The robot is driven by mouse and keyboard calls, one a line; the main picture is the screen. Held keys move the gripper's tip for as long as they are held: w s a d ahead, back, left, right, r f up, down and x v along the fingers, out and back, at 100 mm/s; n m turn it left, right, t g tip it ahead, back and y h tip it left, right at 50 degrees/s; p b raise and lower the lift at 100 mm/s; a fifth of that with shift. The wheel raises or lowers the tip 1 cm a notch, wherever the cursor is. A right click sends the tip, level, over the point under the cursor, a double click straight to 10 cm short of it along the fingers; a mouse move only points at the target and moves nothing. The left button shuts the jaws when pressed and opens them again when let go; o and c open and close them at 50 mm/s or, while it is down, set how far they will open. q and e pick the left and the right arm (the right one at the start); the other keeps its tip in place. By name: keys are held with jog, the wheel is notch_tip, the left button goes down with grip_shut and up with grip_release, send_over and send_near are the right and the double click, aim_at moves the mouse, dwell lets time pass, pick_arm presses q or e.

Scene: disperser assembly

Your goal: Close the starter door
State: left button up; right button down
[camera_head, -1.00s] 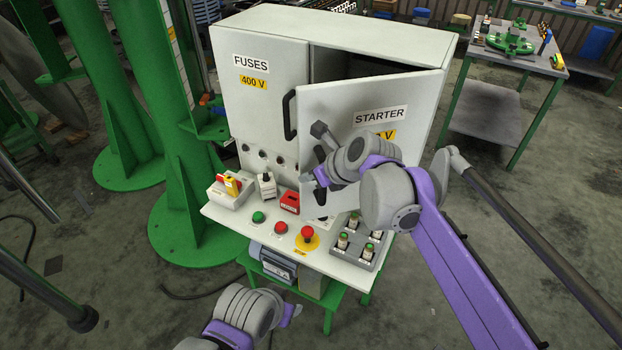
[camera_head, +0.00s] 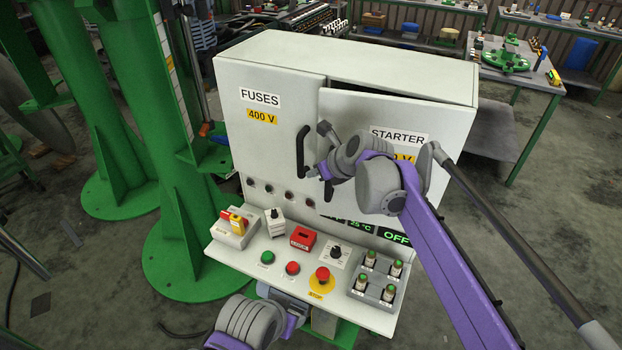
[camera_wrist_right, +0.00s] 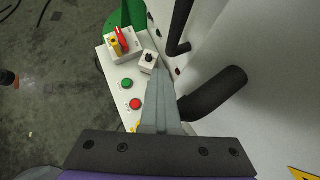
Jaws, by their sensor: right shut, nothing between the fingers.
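My right gripper (camera_head: 322,172) is at the door's left edge, shut and empty. In the right wrist view its fingers (camera_wrist_right: 160,105) are together, beside a thick black handle (camera_wrist_right: 215,92). I cannot tell if they touch the handle or the door. My left arm shows at the bottom, but its fingers are not visible.
The FUSES door (camera_head: 262,135) is shut, with a black handle (camera_head: 302,152) near the seam. Below, the control panel (camera_head: 240,258) carries buttons, switches and a red emergency stop (camera_head: 322,274). Green columns (camera_head: 180,200) stand at left; a workbench (camera_head: 535,82) is at back right.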

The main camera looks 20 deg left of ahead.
pick_arm(q)
jog(key=shift+w+d+r+p, duration=0.1)
jog(key=shift+w+r+p, duration=0.2)
jog(key=shift+w+r, duration=0.25)
pick_arm(e)
jog(key=w, duration=0.4)
jog(key=shift+w, duration=0.1)
pick_arm(q)
jog(key=shift+s, duration=0.1)
pick_arm(e)
jog(key=shift+d, duration=0.15)
